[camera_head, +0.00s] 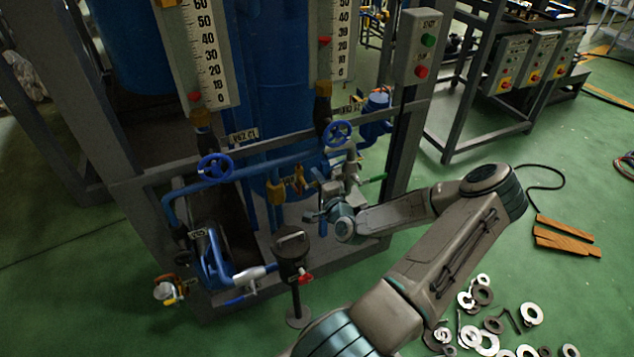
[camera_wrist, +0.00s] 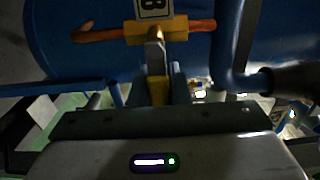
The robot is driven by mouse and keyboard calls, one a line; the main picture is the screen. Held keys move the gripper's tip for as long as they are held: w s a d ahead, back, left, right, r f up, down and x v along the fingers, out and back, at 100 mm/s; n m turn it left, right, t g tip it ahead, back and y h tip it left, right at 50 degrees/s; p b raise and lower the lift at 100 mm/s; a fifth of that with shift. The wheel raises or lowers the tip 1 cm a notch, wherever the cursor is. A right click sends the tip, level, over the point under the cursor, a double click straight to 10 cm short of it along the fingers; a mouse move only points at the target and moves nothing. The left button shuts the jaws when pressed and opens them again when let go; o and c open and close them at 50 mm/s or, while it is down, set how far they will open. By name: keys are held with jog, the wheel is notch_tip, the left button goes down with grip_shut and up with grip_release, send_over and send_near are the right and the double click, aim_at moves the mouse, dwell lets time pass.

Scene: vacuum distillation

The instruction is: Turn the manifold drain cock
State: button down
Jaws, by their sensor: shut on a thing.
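The drain cock (camera_wrist: 172,32) shows at the top of the wrist view. My gripper (camera_wrist: 161,84) is shut on this handle, with one finger on each side. In the head view my gripper (camera_head: 312,196) is at the low blue pipework, beside small yellow fittings (camera_head: 298,181). The contact is too small to make out there.
Blue handwheels (camera_head: 215,167) (camera_head: 338,133) stand on the pipes above. A grey frame rail (camera_head: 260,152) crosses in front of the tank. A dark post with a red lever (camera_head: 291,250) stands left of my arm. Metal rings (camera_head: 482,296) lie on the floor at right.

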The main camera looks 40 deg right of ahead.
jog(key=c, duration=1.4)
grip_release()
jog(key=shift+o, duration=0.2)
jog(key=b+v, duration=0.1)
jog(key=v, duration=1.3)
jog(key=shift+b, duration=0.3)
jog(key=shift+w+r, duration=0.1)
jog(key=shift+w, duration=0.05)
